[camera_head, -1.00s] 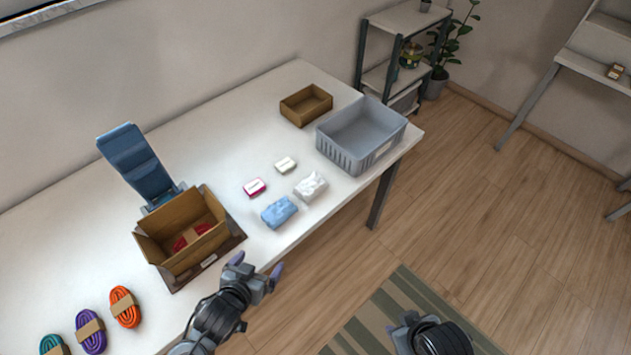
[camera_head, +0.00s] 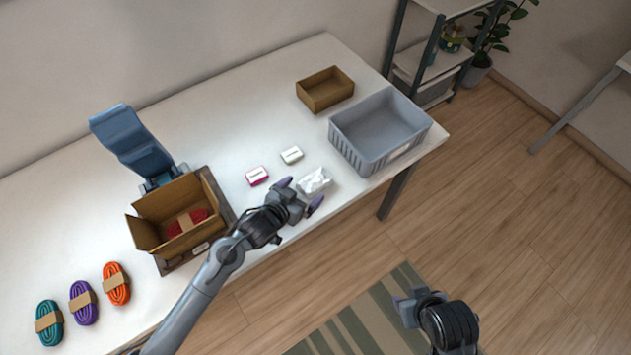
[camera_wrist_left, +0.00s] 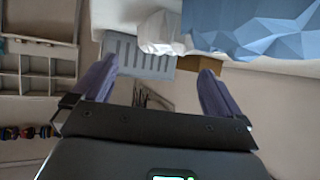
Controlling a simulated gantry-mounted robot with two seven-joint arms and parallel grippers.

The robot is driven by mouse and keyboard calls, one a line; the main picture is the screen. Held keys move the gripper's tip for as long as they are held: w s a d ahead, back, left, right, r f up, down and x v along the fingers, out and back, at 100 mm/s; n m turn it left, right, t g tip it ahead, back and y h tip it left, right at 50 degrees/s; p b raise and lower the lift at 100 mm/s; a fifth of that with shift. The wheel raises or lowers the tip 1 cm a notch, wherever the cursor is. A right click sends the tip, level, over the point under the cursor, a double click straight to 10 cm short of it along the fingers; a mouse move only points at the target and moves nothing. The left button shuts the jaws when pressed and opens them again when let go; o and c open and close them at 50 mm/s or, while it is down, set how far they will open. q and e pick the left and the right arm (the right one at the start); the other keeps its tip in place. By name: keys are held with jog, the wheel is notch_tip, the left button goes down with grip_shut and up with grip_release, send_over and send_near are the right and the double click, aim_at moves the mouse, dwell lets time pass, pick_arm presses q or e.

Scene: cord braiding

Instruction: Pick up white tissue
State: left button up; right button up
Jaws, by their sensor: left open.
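The white tissue (camera_head: 314,181) is a crumpled white bundle on the table, left of the grey bin's near corner. It also shows in the left wrist view (camera_wrist_left: 160,34), top centre, ahead of the fingers. My left gripper (camera_head: 300,194) is open and empty, its fingertips just beside the tissue's near left side. A blue tissue-like bundle (camera_wrist_left: 270,28) fills the top right of the left wrist view; in the head view my left gripper hides it. My right gripper (camera_head: 411,301) is over the floor by the striped rug; its fingers are hard to make out.
A grey bin (camera_head: 345,152) and a brown box (camera_head: 325,103) stand at the right. Pink (camera_head: 257,176) and pale (camera_head: 292,155) small packets lie behind the tissue. An open carton (camera_head: 150,235) and several cord bundles are at the left. The table's front edge is close.

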aim_at(311, 188)
pick_arm(q)
jog(key=shift+w+d+f, duration=0.15)
jog(key=shift+w+d, duration=0.05)
jog(key=shift+w, duration=0.2)
jog(key=shift+w+r+b+x, duration=0.1)
jog(key=shift+b+x, duration=0.25)
jog(key=shift+x, duration=0.8)
jog(key=shift+w+r+b+x, duration=0.15)
jog(key=shift+b+x, duration=0.15)
jog(key=shift+x, duration=0.85)
jog(key=shift+a+f, duration=0.1)
jog(key=c, duration=1.2)
